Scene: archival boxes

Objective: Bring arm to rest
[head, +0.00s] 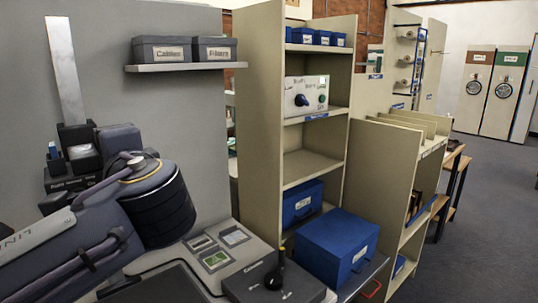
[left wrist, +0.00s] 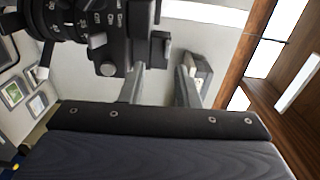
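My left arm comes in from the left in the head view, its thick dark joint above the desk; the left gripper itself does not show there. In the left wrist view my left gripper (left wrist: 160,72) has its two grey fingers apart, with only a pale surface seen between them, so it is open and empty. A black machine with dials (left wrist: 100,28) shows above and left of the fingers; I cannot tell its exact distance. My right arm and right gripper are in neither view.
Two grey boxes sit on a wall shelf (head: 186,67). A shelving unit (head: 262,100) holds a control panel (head: 307,95) and a blue box (head: 302,203). A larger blue box (head: 337,247) stands in front. Dark stacked items (head: 84,160) stand behind my arm. Open floor (head: 490,215) lies right.

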